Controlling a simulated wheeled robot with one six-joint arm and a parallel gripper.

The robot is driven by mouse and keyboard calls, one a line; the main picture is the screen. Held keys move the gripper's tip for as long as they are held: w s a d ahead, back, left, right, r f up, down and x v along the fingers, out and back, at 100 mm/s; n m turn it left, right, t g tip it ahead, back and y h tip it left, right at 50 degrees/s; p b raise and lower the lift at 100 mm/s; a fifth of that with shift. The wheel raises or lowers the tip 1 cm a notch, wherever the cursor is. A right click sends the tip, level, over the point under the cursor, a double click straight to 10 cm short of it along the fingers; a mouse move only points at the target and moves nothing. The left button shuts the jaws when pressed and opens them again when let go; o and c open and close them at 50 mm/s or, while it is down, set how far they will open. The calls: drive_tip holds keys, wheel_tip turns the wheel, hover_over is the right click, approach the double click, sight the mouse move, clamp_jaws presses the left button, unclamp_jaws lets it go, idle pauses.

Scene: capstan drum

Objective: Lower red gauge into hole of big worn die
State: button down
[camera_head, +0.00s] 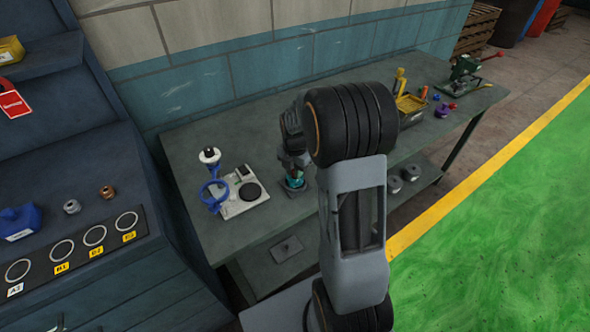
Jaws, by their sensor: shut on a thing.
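My gripper (293,168) points down over the workbench at mid-picture, partly hidden by my own arm. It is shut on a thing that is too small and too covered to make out. I see no red on it. Right below is a small teal piece (294,182) at a dark round base (291,188) on the bench. I cannot tell whether this base is the big worn die, or whether the gripper touches it. A silver ring-like part (72,206) and a copper one (106,192) sit on the blue cabinet at left.
A pale plate with a black disc (250,191) and a blue ring stand (213,190) are left of my gripper on the workbench (205,140).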

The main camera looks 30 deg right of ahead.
drive_tip(key=shift+f+b, duration=0.3)
drive_tip(key=shift+f, duration=0.15)
idle(2.2)
drive_tip(key=c, duration=0.9)
unclamp_jaws()
wheel_tip(320, 180, up, 14)
drive_tip(key=shift+f, duration=0.1)
idle(0.4)
